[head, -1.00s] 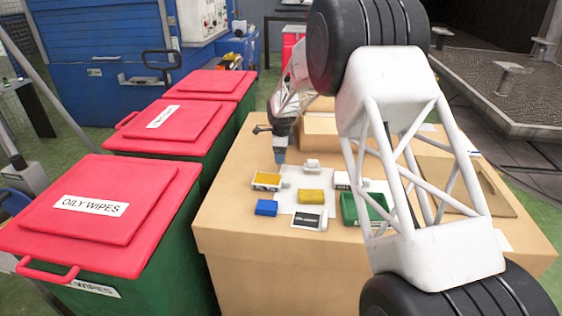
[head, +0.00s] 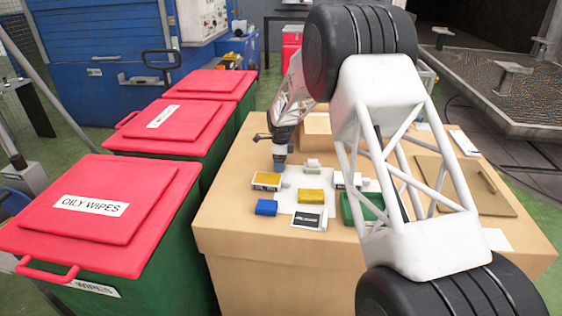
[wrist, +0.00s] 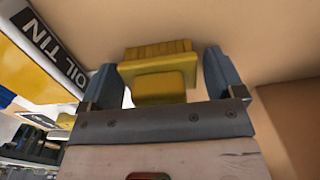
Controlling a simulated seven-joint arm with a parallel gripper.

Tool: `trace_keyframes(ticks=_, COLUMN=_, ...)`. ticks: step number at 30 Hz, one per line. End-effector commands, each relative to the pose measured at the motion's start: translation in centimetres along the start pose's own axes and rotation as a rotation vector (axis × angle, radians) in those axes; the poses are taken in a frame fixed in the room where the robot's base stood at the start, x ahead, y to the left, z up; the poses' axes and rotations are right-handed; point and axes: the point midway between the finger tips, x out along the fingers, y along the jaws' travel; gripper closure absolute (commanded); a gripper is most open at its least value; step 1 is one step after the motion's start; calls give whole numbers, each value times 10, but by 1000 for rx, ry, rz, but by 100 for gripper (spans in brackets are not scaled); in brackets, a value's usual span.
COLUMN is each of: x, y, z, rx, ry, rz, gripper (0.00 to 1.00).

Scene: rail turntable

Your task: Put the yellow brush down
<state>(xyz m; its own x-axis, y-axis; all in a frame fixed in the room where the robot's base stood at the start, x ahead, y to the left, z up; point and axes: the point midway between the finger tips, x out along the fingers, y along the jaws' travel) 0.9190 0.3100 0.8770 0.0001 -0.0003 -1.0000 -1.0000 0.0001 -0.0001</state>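The yellow brush (wrist: 158,75) is in the wrist view, between the two fingers of my gripper (wrist: 163,80). Its ribbed part points away from the palm. The fingers stand wider than the brush's near block, with gaps at its sides, so my gripper looks open around it. Brown table top shows beyond the brush; whether it rests there is hard to tell. In the head view my gripper (head: 279,165) is low behind the oil tin (head: 267,180), and the brush is not clearly visible there. The tin's label (wrist: 50,45) is left in the wrist view.
On the table (head: 235,215) a white mat (head: 288,203) bears a yellow block (head: 311,196). A blue block (head: 266,208), a dark-labelled card (head: 307,220) and a green tray (head: 350,212) are close by. Red-lidded bins (head: 100,215) stand left.

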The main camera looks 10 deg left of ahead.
Motion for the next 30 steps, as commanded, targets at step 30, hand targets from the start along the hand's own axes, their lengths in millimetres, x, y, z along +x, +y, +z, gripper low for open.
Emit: trace_keyframes(ticks=30, x=-72, y=0, z=0, rx=0, ry=-1, rz=-2, gripper=5)
